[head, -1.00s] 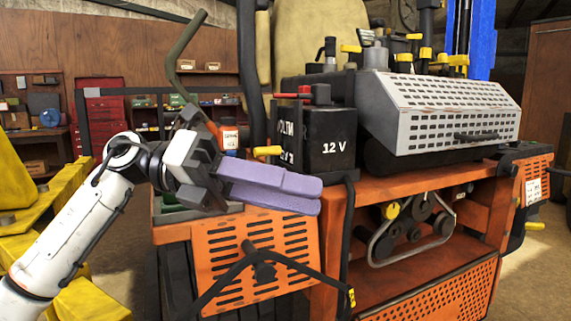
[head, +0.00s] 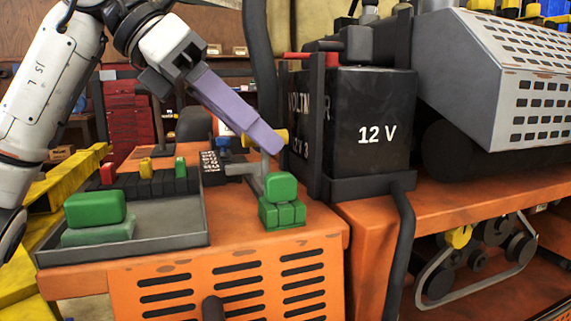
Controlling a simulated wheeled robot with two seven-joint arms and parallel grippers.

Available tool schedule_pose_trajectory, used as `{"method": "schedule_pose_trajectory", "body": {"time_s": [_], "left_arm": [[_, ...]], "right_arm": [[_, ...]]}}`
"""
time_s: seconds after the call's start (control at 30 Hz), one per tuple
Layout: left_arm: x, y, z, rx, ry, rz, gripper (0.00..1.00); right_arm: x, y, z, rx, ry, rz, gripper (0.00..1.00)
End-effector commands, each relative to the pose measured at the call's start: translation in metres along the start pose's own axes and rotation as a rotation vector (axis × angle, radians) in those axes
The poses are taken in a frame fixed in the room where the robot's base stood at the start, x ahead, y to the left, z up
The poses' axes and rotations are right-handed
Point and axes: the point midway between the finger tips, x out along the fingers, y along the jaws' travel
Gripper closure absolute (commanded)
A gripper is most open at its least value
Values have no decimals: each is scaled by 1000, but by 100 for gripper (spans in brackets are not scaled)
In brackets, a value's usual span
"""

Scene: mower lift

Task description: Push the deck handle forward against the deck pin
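My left gripper (head: 268,143), with long purple fingers, points down and right. Its tips are beside a yellow-ended lever (head: 281,135), left of the black battery; I cannot tell if they touch. The fingers overlap, so any gap between them is hidden. Just below the tips is a thin grey upright with a side arm (head: 243,169), behind green blocks (head: 281,187). I cannot tell for sure which part is the deck handle or the deck pin; the gripper may cover part of them. My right gripper is not in view.
The black 12 V battery (head: 372,122) stands close right of the fingers. A grey tray (head: 150,247) with a green block (head: 95,208) lies on the orange deck (head: 240,245). A thick dark upright tube (head: 260,70) rises behind the fingers.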

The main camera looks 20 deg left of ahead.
Motion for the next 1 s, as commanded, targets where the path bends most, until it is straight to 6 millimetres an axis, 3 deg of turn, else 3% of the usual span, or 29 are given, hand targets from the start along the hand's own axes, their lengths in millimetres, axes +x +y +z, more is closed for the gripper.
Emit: {"method": "schedule_pose_trajectory", "body": {"time_s": [0.1, 0.3, 0.67, 0.9, 1.0], "left_arm": [[24, 0, -2, 1, 2, -2, 66], [47, 0, 0, 0, 0, -2, 66], [53, -1, 0, 0, 0, -1, 66], [53, -1, 0, 0, 0, -2, 100], [53, -1, 0, 0, 0, -2, 100]], "right_arm": [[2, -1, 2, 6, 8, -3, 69], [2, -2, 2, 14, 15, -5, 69], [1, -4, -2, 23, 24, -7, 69], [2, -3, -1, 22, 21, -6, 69], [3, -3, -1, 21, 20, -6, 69]]}}
